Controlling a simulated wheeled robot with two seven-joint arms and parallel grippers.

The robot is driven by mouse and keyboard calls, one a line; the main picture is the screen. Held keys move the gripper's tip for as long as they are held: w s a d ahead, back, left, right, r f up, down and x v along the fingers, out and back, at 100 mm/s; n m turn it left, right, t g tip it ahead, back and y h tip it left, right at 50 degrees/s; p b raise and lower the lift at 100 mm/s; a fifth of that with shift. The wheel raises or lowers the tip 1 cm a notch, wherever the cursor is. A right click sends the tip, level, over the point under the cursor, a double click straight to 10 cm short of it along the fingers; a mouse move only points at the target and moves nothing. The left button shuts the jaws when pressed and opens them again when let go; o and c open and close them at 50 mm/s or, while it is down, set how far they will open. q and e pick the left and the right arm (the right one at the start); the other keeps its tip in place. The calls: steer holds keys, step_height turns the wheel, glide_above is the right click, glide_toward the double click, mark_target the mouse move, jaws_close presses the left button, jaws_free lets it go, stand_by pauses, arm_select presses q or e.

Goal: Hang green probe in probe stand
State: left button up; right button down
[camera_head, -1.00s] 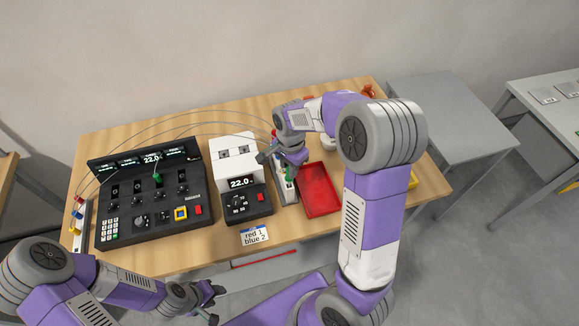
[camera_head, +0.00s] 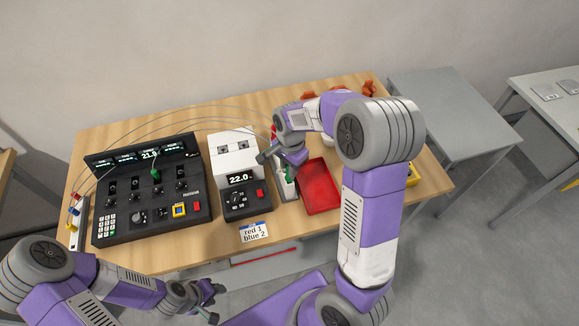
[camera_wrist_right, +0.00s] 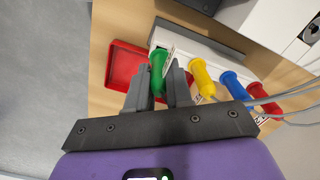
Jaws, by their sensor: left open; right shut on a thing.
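The green probe (camera_wrist_right: 158,72) is between the fingers of my right gripper (camera_wrist_right: 155,92), which is shut on it. In the head view my right gripper (camera_head: 289,160) is over the probe stand (camera_head: 288,190), a narrow light-coloured rack beside the red tray. In the right wrist view, yellow (camera_wrist_right: 201,75), blue (camera_wrist_right: 234,86) and red (camera_wrist_right: 262,96) probes stand in a row along the stand (camera_wrist_right: 205,38), with the green one at the row's left end. I cannot tell whether the green probe rests in its slot. My left gripper (camera_head: 212,303) is open and empty, in front of the table.
A red tray (camera_head: 319,188) lies right of the stand. A white-and-black device (camera_head: 240,198) reading 22.0 and a large black console (camera_head: 125,225) stand to its left. Thin cables arch behind. A card (camera_head: 254,232) lies at the front edge. A plug rack (camera_head: 76,232) stands at far left.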

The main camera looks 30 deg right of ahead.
steer(key=shift+f+b, duration=0.6)
steer(key=shift+f, duration=0.3)
steer(key=c, duration=0.9)
jaws_free()
steer(key=shift+c, duration=0.2)
step_height(320, 180, up, 8)
steer(key=shift+d+f+p, duration=0.1)
steer(key=shift+f+p, duration=0.1)
steer(key=shift+p, duration=0.1)
